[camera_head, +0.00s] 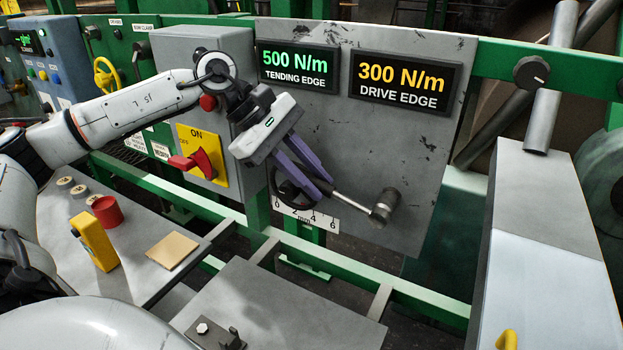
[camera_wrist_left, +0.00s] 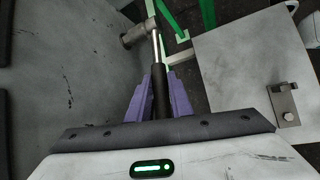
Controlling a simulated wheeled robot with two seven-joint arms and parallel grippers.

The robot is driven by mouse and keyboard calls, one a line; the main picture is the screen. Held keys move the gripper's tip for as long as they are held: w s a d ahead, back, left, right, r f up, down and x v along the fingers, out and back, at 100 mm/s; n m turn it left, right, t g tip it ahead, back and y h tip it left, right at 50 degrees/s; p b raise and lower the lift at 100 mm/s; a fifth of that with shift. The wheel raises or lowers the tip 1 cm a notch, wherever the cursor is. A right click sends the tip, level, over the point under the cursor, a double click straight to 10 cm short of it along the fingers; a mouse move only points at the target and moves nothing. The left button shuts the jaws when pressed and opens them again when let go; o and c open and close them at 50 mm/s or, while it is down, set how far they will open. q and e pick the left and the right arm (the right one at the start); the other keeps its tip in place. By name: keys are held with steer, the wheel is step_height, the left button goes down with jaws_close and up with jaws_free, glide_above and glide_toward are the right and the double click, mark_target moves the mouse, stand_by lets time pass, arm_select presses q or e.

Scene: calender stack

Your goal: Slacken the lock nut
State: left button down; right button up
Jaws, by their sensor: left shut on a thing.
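My left gripper (camera_head: 318,186) reaches the grey upright panel from the left, its purple fingers shut on the black grip of a lever (camera_head: 352,203). The lever also shows in the left wrist view (camera_wrist_left: 159,88), its black grip between the fingers (camera_wrist_left: 160,80) and its bright steel shaft running out beyond them. The shaft ends in a grey cylindrical head (camera_head: 385,205) at the panel's lower right; the head shows in the wrist view too (camera_wrist_left: 133,36). I cannot make out a separate lock nut at the head. My right gripper is not in view.
A dark ring (camera_head: 289,193) and mm scale (camera_head: 306,214) sit behind and below my gripper. Signs read 500 N/m (camera_head: 298,66) and 300 N/m (camera_head: 407,82). A red switch (camera_head: 197,162) is left. A green rail (camera_head: 370,269) crosses below. A grey plate (camera_head: 285,310) lies in front.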

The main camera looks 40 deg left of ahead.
arm_select(q)
steer(key=shift+w+a+r, duration=0.1)
steer(key=shift+w+a, duration=0.1)
steer(key=shift+w, duration=0.5)
steer(key=shift+s+b, duration=0.15)
steer(key=shift+b, duration=0.2)
stand_by(1.2)
stand_by(0.5)
